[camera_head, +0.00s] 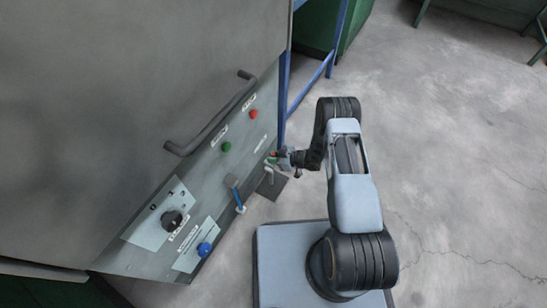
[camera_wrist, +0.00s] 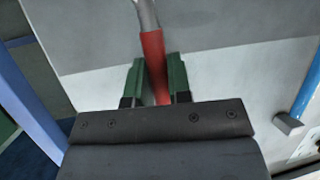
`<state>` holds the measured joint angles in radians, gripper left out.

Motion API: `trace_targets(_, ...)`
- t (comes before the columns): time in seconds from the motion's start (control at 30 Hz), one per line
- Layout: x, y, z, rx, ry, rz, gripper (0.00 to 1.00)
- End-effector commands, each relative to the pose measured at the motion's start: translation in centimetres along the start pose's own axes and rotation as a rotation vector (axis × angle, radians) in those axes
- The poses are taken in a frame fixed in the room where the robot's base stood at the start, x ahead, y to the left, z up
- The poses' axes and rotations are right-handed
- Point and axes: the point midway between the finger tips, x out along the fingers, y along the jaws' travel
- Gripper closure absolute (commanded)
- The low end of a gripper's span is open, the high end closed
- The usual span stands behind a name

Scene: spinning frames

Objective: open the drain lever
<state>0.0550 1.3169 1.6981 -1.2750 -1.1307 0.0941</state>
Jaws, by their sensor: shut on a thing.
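A lever with a red grip (camera_wrist: 153,48) and a bare metal upper part stands at the top centre of the wrist view. My gripper (camera_wrist: 157,68) has its green fingers on either side of the red grip and is shut on it. In the head view my gripper (camera_head: 277,157) is at the right edge of the machine's control panel (camera_head: 205,170). The red grip is small and mostly hidden there. The label beside it is too small to read.
A blue-handled lever (camera_head: 234,193) is to the left and also shows in the wrist view (camera_wrist: 305,90). The panel has a green button (camera_head: 226,147), a red button (camera_head: 253,114), a black knob (camera_head: 172,220) and a blue knob (camera_head: 204,249). A grey bar handle (camera_head: 210,125) projects above. The floor (camera_head: 450,160) at right is clear.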

Motion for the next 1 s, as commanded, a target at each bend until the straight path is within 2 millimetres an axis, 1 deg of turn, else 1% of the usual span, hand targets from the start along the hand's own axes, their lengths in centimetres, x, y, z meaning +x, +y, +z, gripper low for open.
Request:
trace_targets(0.2,-0.01,-0.35,0.04,0.039,0.010,-0.023,1.00)
trace_targets(0.67,0.14,-0.46,-0.05,0.047,0.012,-0.029,1.00)
trace_targets(0.7,0.15,-0.46,-0.06,0.047,0.012,-0.029,0.78)
trace_targets(0.9,0.00,-0.31,0.00,0.046,0.011,-0.025,0.59)
trace_targets(0.93,-0.03,-0.28,0.01,0.046,0.011,-0.024,0.57)
trace_targets(1.0,-0.06,-0.25,0.03,0.046,0.011,-0.023,0.57)
